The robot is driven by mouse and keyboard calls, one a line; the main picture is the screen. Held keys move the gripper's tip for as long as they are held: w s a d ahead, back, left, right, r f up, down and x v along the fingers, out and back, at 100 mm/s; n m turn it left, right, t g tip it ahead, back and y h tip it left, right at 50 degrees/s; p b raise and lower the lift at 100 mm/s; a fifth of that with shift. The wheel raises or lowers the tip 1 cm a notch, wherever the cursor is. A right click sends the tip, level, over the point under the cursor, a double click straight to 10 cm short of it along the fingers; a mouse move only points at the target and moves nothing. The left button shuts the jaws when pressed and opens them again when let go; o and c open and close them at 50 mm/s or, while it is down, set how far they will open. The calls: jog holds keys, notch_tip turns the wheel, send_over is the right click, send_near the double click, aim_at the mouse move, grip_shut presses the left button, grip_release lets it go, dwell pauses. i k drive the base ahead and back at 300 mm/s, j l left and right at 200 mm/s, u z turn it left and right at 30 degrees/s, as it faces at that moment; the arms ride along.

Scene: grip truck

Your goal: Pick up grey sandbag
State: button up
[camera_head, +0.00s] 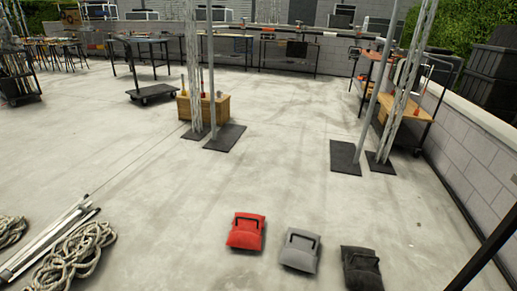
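The grey sandbag (299,252) lies on the concrete floor at the lower middle of the head view, with a dark handle on top. A red sandbag (245,233) lies just to its left and a little farther off. A black sandbag (361,269) lies to its right and nearer, partly cut off by the bottom edge. The three bags lie in a slanting row with small gaps between them. My gripper does not show in this view, so its state and its place relative to the bags are hidden.
Coiled rope (76,254) and metal poles (45,240) lie at lower left. Beyond the bags, upright trusses stand on dark base plates (345,157). A block wall (470,160) runs along the right. A wooden box (203,106) and cart (152,93) stand farther back. Floor around the bags is clear.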

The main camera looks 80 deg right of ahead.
aim_at(299, 251)
jog(key=l+z, duration=0.15)
jog(key=z, duration=1.65)
jog(key=i+z, duration=0.3)
jog(key=i, duration=0.85)
